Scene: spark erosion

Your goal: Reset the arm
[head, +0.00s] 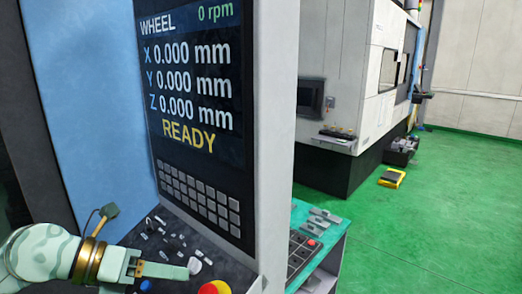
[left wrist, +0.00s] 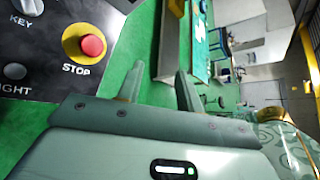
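My left gripper (head: 172,272) is pale green and reaches in from the lower left of the head view, over the dark control panel (head: 165,228) below the screen. In the left wrist view its two fingers (left wrist: 158,82) stand apart with nothing between them, so it is open. My right gripper is in neither view. The red stop button (head: 214,288) on its yellow base is at the bottom of the head view, just right of the gripper. It also shows in the left wrist view (left wrist: 92,46), marked STOP.
The machine screen (head: 190,80) reads 0 rpm, zero on X, Y and Z, and READY. A side bench (head: 300,215) with metal blocks stands right of the console. A white machine (head: 355,75) stands behind. The green floor (head: 440,220) on the right is largely clear.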

